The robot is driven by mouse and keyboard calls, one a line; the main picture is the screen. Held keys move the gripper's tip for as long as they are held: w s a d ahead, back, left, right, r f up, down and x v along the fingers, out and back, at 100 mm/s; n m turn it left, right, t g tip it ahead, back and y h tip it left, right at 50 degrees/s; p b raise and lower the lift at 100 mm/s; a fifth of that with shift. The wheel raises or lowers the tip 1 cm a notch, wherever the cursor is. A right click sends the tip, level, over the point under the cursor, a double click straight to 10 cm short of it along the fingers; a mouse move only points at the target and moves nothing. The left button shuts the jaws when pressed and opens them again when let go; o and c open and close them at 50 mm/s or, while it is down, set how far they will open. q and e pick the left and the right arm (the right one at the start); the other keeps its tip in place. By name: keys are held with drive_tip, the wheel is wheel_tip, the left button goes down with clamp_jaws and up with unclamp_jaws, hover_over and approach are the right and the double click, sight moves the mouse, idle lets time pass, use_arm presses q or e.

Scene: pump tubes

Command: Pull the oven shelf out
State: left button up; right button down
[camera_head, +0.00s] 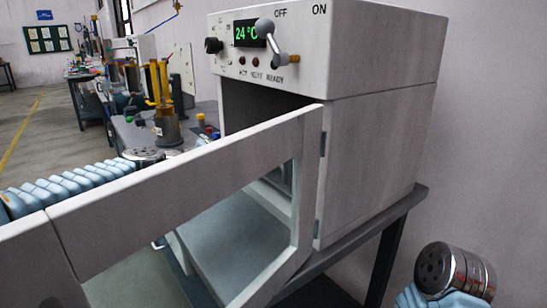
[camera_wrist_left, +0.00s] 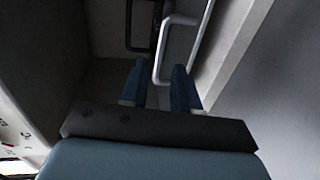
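The oven (camera_head: 330,130) stands on a dark table with its framed door (camera_head: 190,190) swung open toward me. In the left wrist view, a pale looped handle (camera_wrist_left: 165,52) extends to between the two blue fingers of my left gripper (camera_wrist_left: 160,85). The fingers are apart, and I see no clear grip on the handle. A darker handle (camera_wrist_left: 130,35) lies beyond it. In the head view, my left arm passes behind the door and its gripper is hidden. The shelf itself cannot be clearly made out. My right wrist shows at the lower right, but its gripper is out of frame.
The open door frame stands between my head camera and the oven's opening. The control panel (camera_head: 270,50) reads 24 °C. A yellow and brass device (camera_head: 163,105) and other items crowd the bench behind. A grey wall is close to the oven's right.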

use_arm(q)
drive_tip(key=p+x, duration=0.1)
drive_tip(key=x, duration=0.6)
drive_tip(key=shift+w, duration=0.1)
clamp_jaws()
